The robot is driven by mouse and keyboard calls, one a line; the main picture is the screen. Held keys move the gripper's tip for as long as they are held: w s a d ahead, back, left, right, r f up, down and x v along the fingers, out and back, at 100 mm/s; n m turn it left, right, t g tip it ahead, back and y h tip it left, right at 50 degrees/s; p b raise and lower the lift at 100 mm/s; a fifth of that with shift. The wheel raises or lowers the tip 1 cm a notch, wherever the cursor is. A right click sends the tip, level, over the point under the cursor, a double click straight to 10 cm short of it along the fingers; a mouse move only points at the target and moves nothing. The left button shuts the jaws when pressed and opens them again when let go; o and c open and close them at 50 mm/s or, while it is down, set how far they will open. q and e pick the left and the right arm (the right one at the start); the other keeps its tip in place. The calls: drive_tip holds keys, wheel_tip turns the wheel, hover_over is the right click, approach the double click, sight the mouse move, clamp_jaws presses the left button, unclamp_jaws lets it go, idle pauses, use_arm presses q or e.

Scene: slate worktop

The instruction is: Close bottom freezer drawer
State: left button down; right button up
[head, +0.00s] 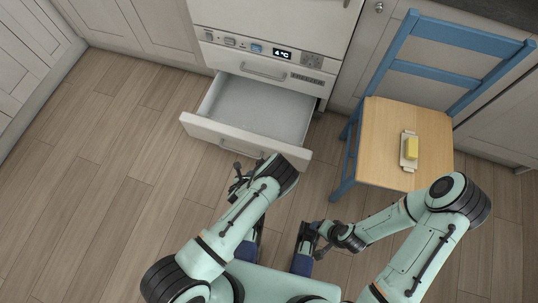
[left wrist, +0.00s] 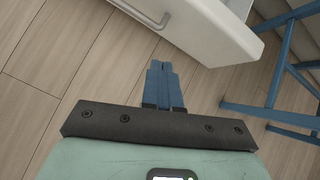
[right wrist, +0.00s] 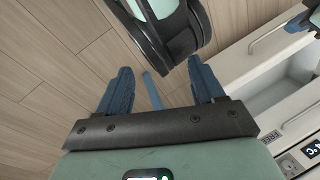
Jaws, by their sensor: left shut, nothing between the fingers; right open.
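The bottom freezer drawer (head: 225,134) is pulled well out under the white appliance in the head view, and its tray looks empty. Its white front with a handle also shows in the left wrist view (left wrist: 205,28) and the right wrist view (right wrist: 238,58). My left gripper (head: 239,180) is on the near side of the drawer front, its wrist partly covering the front. In the left wrist view its blue fingers (left wrist: 163,68) are shut and empty, apart from the front. My right gripper (head: 316,241) is lower right, away from the drawer. Its fingers (right wrist: 160,88) are open and empty.
Cabinets (head: 140,25) line the back. The wooden floor left of the drawer (head: 110,160) is clear.

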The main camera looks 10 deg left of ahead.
use_arm(q)
drive_tip(key=w+d+m+t+h+b, duration=0.1)
drive_tip(key=w+d+m, duration=0.2)
drive_tip(key=w+m, duration=0.15)
drive_tip(key=b, duration=0.5)
approach(271, 149)
drive_tip(key=x, duration=0.5)
drive_tip(key=shift+s+f, duration=0.1)
drive_tip(key=shift+f, duration=0.4)
drive_tip(key=shift+w, duration=0.45)
use_arm(e)
drive_tip(key=w+d+f+h, duration=0.1)
drive_tip(key=w+d+f, duration=0.1)
drive_tip(key=f, duration=0.7)
drive_tip(key=shift+d+m, duration=0.3)
drive_tip(key=shift+d, duration=0.5)
use_arm(q)
drive_tip(key=shift+r, duration=0.1)
use_arm(e)
drive_tip(key=shift+w, duration=0.15)
